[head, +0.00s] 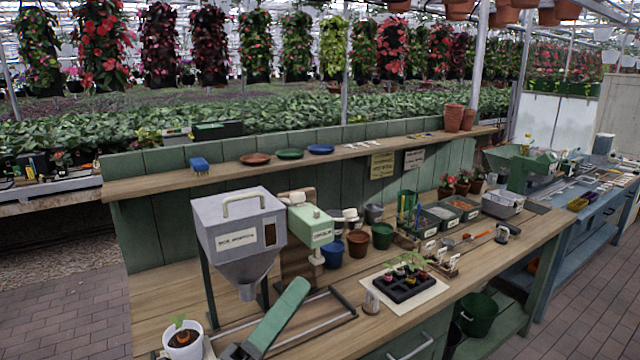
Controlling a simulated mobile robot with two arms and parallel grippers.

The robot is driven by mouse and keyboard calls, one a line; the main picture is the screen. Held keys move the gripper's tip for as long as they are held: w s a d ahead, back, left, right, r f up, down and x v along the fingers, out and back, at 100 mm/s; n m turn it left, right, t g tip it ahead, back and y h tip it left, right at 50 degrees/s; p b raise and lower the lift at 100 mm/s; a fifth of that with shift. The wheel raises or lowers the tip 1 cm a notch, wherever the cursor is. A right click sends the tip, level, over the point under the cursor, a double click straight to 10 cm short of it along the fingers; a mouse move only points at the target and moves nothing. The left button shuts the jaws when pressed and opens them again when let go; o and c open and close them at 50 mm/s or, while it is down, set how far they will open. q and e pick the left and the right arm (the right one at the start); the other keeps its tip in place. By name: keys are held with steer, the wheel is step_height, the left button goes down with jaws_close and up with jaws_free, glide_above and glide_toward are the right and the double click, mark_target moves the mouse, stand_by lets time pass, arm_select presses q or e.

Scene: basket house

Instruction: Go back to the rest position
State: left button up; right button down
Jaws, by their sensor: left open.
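Only a small part of my left gripper (236,351) seems to show, dark grey, at the bottom edge of the head view. It is at the near edge of the wooden workbench (165,290), by the lower end of a slanted green bar (278,311). It is open, and I see nothing held in it. A white pot (184,343) with a seedling in dark soil stands to its left. My right gripper is not in view.
A grey hopper (238,225) and a green dispenser (310,225) stand on the bench. A black seedling tray (404,283) lies on a pale sheet. Brown and blue pots stand behind it. A dark green bucket (478,314) is below. Brick floor (50,285) is clear at left.

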arm_select(q)
steer(key=w+a+f+n+y, duration=0.3)
steer(key=a+f+n+y, duration=1.1)
steer(key=n, duration=0.6)
steer(key=s+a+f+n+g+y, duration=0.1)
steer(key=s+f+n+g+y, duration=0.15)
steer(key=f, duration=0.35)
steer(key=s+a+f+n+g+y, duration=0.1)
steer(key=s+a+f+n+g, duration=0.15)
steer(key=f, duration=0.25)
steer(key=s+f+n+g+h, duration=0.1)
steer(key=s+f+n+g, duration=0.2)
steer(key=s+f+g, duration=0.35)
steer(key=s+f+n+g+h, duration=0.1)
steer(key=s+f+n+g, duration=0.2)
steer(key=s+f, duration=0.6)
steer(key=s+f+g, duration=0.1)
steer(key=s+f, duration=0.1)
steer(key=f, duration=1)
steer(key=s+f, duration=0.2)
steer(key=f, duration=1)
steer(key=s+a+f+g, duration=0.1)
steer(key=s+a+f, duration=0.1)
steer(key=s+f, duration=1.4)
steer(key=shift+s+f+m, duration=0.2)
steer(key=shift+s+m, duration=0.1)
steer(key=shift+s, duration=0.25)
